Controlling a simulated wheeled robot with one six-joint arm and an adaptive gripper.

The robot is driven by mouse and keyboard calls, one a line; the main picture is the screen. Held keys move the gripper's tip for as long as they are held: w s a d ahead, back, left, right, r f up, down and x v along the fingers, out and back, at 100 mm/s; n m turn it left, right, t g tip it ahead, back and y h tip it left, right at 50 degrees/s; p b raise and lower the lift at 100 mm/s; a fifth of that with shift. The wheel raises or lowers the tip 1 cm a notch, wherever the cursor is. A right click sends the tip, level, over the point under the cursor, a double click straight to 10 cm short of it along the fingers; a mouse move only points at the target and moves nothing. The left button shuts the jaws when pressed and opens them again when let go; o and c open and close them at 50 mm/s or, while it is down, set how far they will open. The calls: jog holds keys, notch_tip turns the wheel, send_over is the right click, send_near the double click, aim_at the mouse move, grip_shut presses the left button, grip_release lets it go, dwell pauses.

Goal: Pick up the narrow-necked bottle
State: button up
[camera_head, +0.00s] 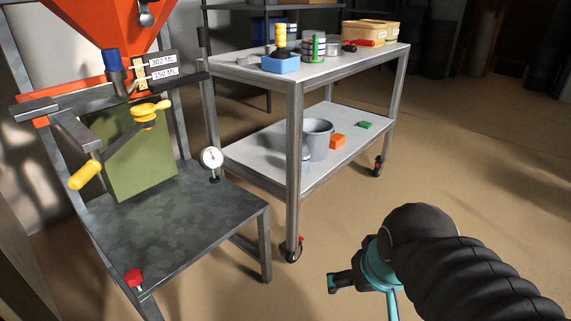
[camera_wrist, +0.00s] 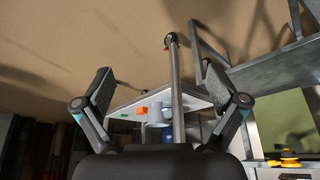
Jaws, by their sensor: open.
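No narrow-necked bottle can be made out with certainty. A small pale blue-grey item (camera_head: 306,153) on the cart's lower shelf stands beside a grey bucket, partly hidden by the cart's leg; its shape is unclear. My gripper (camera_head: 342,283) shows partly in the head view, low over the floor, in front of the cart and apart from it. In the wrist view my gripper (camera_wrist: 160,88) has its two fingers spread wide with nothing between them in grip; the cart shows beyond them.
A metal cart (camera_head: 340,66) carries a blue tray (camera_head: 281,64), a green-striped item (camera_head: 314,47) and tan boxes (camera_head: 365,33) on top. Its lower shelf holds a grey bucket (camera_head: 318,138) and an orange block (camera_head: 337,142). A hopper stand (camera_head: 190,225) is left. Floor at right is clear.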

jog(key=w+f+g+b, duration=0.2)
jog(key=w+f, duration=0.3)
jog(key=m+t+y+b, duration=0.45)
jog(key=m+t, duration=0.55)
jog(key=m, duration=2.1)
send_near(305, 156)
jog(key=shift+y, duration=0.25)
jog(key=x, duration=0.3)
jog(key=p+x, duration=0.1)
jog(key=x, duration=0.2)
jog(key=shift+w+d+f, duration=0.1)
jog(key=shift+w+d, duration=0.05)
jog(key=shift+w, duration=0.2)
jog(key=shift+p+x, duration=0.65)
jog(key=shift+x, duration=1.95)
jog(key=shift+s+f, duration=0.15)
jog(key=shift+f, duration=0.05)
jog(key=c, duration=1.3)
